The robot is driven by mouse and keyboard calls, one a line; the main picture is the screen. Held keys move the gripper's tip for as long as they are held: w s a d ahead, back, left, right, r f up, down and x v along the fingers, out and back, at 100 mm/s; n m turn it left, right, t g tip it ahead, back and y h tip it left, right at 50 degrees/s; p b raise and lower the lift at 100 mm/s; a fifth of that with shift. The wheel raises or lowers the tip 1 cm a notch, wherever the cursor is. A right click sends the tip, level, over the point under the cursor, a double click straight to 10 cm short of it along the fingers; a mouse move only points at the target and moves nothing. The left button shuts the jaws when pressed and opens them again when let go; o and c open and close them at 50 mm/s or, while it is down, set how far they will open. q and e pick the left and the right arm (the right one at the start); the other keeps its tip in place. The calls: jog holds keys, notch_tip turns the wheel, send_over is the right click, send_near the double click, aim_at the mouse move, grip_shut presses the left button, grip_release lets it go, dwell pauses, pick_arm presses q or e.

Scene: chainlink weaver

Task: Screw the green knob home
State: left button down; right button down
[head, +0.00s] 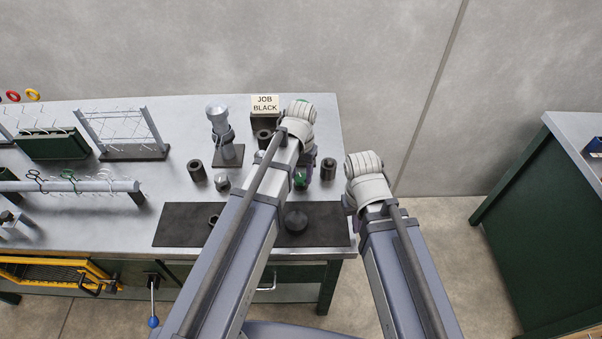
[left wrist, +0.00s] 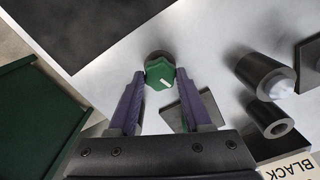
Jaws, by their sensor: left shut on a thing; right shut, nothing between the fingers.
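The green knob (left wrist: 160,72) is a faceted piece with a white mark on its side. In the left wrist view it stands at the end of a round dark part (left wrist: 158,55). The two purple fingers of my left gripper (left wrist: 161,78) are on either side of it, shut on it. In the head view the knob (head: 300,180) shows small beside my left gripper (head: 303,172), partly hidden by my left arm. My right wrist shows to the right, past the bench edge; the right fingers are hidden behind it.
A black mat (head: 182,225) lies along the bench front with a dark round piece (head: 296,220) on it. Dark hollow cylinders (head: 197,170), a grey post on a stand (head: 221,130) and a JOB BLACK sign (head: 265,103) stand nearby. Wire racks (head: 122,130) are at left.

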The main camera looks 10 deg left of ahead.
pick_arm(q)
jog(key=m, duration=1.2)
jog(key=shift+m, duration=0.4)
jog(key=m, duration=1.2)
jog(key=shift+m, duration=0.3)
jog(key=shift+c, duration=1.7)
grip_release()
jog(key=shift+r, duration=0.1)
pick_arm(e)
jog(key=shift+r, duration=0.1)
